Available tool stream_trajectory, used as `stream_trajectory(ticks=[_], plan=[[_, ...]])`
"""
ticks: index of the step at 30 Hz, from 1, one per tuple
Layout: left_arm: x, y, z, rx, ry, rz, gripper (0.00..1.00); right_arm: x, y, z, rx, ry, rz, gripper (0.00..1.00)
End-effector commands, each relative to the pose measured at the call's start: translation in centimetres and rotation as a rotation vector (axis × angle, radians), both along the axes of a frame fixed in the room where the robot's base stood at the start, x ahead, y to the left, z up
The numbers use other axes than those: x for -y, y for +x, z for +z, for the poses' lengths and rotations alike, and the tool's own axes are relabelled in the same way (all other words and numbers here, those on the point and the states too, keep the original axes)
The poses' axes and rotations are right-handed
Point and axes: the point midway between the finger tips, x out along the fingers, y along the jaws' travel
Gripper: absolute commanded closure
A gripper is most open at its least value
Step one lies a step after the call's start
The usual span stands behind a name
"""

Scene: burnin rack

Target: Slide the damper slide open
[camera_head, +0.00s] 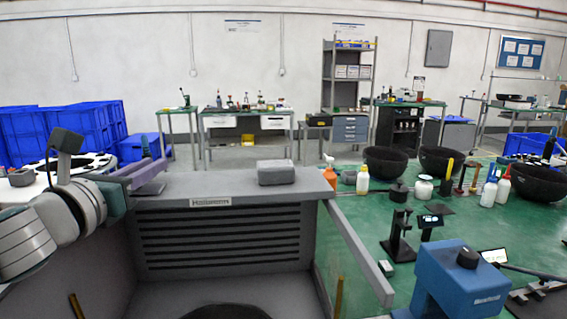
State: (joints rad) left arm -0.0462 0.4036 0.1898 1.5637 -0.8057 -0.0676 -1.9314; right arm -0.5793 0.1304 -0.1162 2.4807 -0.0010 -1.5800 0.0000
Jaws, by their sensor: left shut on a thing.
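My left gripper (152,172) reaches in from the left to the upper left corner of a grey rack (205,187) with a name label. Its purple-grey fingers are shut on a small part at that corner, which I take to be the damper slide. The fingers hide most of this part, so how far it stands open cannot be told. Below the label, the rack's front has a row of dark horizontal slats (225,240). My right gripper is not in view.
A grey block (276,172) lies on the rack's top ledge. A grey rail (358,250) slopes down on the right. A blue device (460,280) with a black knob stands at lower right. Blue crates (75,128) are at left.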

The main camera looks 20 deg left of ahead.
Motion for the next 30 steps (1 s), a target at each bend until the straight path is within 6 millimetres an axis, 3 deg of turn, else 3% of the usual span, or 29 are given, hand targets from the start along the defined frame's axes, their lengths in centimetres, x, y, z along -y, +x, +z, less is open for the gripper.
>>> stream_trajectory(ticks=[10, 11, 19, 30], plan=[[-0.53, -0.39, -0.03, -0.001, 0.0, 0.0, 1.0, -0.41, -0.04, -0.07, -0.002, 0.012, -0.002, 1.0], [-0.54, -0.39, -0.02, -0.001, 0.0, 0.001, 0.78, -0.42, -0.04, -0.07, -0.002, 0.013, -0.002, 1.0], [-0.45, -0.35, 0.02, 0.0, 0.001, -0.002, 0.48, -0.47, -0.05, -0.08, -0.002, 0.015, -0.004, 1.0], [-0.16, -1.08, -0.03, 0.0, 0.001, -0.004, 0.48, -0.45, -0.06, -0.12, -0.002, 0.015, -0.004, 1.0]])
